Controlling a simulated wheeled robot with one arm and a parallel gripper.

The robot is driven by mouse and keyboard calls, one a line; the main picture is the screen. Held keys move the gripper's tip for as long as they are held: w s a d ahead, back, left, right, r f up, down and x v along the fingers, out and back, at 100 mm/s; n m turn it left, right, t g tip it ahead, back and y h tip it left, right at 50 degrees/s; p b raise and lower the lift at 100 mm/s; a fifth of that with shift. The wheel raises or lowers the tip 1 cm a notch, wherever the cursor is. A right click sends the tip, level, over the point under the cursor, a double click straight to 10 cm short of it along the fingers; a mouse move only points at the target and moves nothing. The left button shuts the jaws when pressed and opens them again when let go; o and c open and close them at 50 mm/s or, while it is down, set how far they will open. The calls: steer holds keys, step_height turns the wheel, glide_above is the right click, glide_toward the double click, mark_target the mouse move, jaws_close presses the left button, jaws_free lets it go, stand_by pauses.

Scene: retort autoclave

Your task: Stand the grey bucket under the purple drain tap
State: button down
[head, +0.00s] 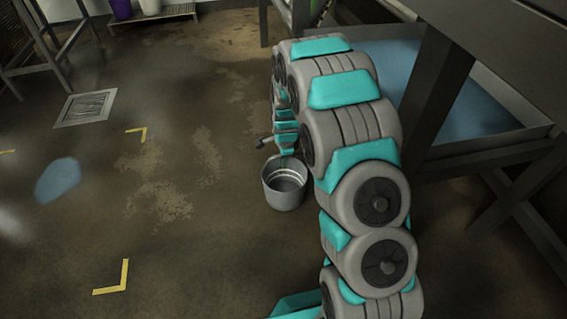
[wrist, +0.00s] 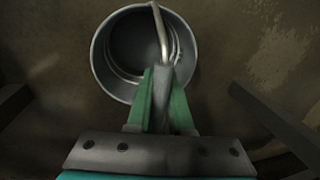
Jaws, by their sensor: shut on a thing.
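The grey bucket (head: 284,191) is near the middle of the head view, upright below my gripper (head: 286,156). In the wrist view the bucket (wrist: 104,62) shows from above, with its round opening and dark, empty-looking inside. My gripper (wrist: 161,95) is shut on the bucket's bent metal handle (wrist: 166,30), which rises between the green fingers. I cannot tell whether the bucket's base touches the floor. I cannot make out the purple drain tap in either view.
A low tray (head: 490,146) with blue liquid is at the right, with dark table legs around it. A floor drain (head: 86,107), a blue puddle (head: 58,180) and yellow corner marks (head: 112,280) lie left. Purple and white pots (head: 121,9) stand at the back. The left floor is open.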

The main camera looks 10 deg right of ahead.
steer(key=shift+f, duration=0.6)
steer(key=c, duration=0.8)
jaws_free()
steer(key=r, duration=0.4)
steer(key=s+r+p, duration=0.1)
steer(key=r, duration=0.3)
steer(key=s+r, duration=0.1)
steer(key=r, duration=0.3)
steer(key=shift+s, duration=0.15)
